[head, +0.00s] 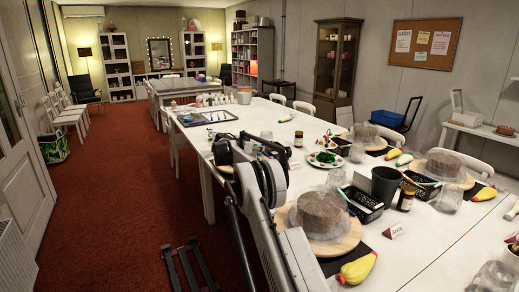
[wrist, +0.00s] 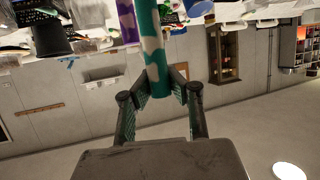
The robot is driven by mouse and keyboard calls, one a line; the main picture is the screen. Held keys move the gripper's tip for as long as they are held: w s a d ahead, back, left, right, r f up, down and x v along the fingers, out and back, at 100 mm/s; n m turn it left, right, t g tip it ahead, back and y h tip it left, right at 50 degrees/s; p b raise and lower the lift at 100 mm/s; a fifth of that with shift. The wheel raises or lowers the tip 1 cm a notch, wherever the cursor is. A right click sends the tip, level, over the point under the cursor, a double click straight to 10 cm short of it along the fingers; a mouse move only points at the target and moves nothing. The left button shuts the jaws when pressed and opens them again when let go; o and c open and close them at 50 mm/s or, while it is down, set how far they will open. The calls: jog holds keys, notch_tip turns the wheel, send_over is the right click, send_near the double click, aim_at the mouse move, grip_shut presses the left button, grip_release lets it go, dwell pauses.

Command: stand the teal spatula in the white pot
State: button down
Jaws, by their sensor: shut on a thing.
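My gripper (wrist: 159,84) is in the wrist view, where the room appears upside down. Its two fingers are shut on a teal shaft with pale patches, which I take to be the teal spatula (wrist: 154,50). The shaft runs up to the top edge of that view, and its far end is out of frame. A purple patterned piece (wrist: 127,22) shows just left of it; I cannot tell whether they touch. In the head view my arm stands over the near table edge, and I cannot make out the fingers or spatula there. I cannot pick out the white pot with certainty.
A long white table (head: 415,240) carries covered cakes (head: 320,214) on wooden turntables, a black bucket (head: 385,184), black baskets (head: 362,202), jars and yellow piping bags (head: 357,268). A tray (head: 206,117) lies farther back. Red carpet (head: 110,210) at left is mostly clear.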

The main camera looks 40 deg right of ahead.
jog(key=c, duration=1.7)
grip_release()
jog(key=v, duration=1.2)
